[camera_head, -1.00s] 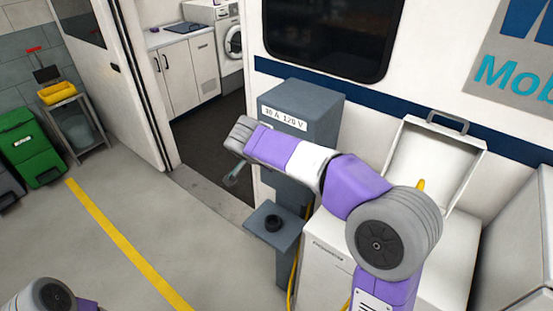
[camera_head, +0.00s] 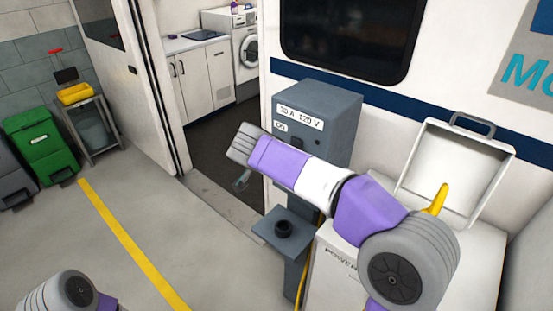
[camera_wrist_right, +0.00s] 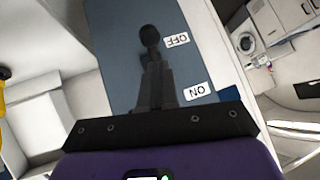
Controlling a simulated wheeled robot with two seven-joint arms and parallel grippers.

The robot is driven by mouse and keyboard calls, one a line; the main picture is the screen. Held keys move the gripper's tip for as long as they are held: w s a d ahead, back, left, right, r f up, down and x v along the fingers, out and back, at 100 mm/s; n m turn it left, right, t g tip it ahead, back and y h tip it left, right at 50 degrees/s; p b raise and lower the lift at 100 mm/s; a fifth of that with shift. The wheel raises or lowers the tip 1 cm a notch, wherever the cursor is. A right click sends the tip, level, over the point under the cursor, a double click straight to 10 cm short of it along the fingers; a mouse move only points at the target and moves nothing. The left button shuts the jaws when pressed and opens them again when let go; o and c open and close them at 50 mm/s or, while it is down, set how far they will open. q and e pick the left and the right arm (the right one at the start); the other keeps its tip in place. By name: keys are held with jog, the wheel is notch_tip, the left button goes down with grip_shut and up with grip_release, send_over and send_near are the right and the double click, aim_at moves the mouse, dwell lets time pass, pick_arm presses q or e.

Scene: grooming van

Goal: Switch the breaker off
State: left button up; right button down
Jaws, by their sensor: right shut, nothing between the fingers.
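The breaker is a grey-blue box (camera_head: 318,97) marked "30 A 120 V" on a post beside the van doorway. Its ON label (camera_head: 280,127) shows above my right forearm. In the right wrist view the panel (camera_wrist_right: 112,45) appears upside down, with the OFF label (camera_wrist_right: 177,40) and the ON label (camera_wrist_right: 197,90). A dark round lever knob (camera_wrist_right: 149,36) is beside the OFF label. My right gripper (camera_wrist_right: 155,72) is shut and empty, its tips overlapping the lever's lower part in that view; I cannot tell whether they touch. My left gripper is out of view.
A small grey shelf (camera_head: 268,225) with a black round fitting juts out below the box. A white power unit (camera_head: 335,270) and an open-lidded white case (camera_head: 450,175) stand at right. The floor at left is clear around a yellow line (camera_head: 130,245).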

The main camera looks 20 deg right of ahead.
jog(key=s+a+r, duration=0.6)
jog(key=s+a, duration=0.2)
jog(key=s, duration=0.1)
jog(key=shift+s, duration=0.35)
dwell(0.4)
jog(key=s+a+f+n+g+y, duration=0.1)
jog(key=a+f+n+g+y, duration=0.2)
jog(key=f, duration=1.5)
jog(key=s+f+n+g+y, duration=0.1)
jog(key=f+n+g+y, duration=0.3)
jog(key=f, duration=1.3)
jog(key=s+d+f+y, duration=0.2)
jog(key=s+d+f, duration=0.1)
jog(key=s+f, duration=1.4)
notch_tip(320, 180, down, 3)
jog(key=shift+s+d+f, duration=0.1)
jog(key=shift+s+d, duration=0.05)
jog(key=shift+s, duration=0.25)
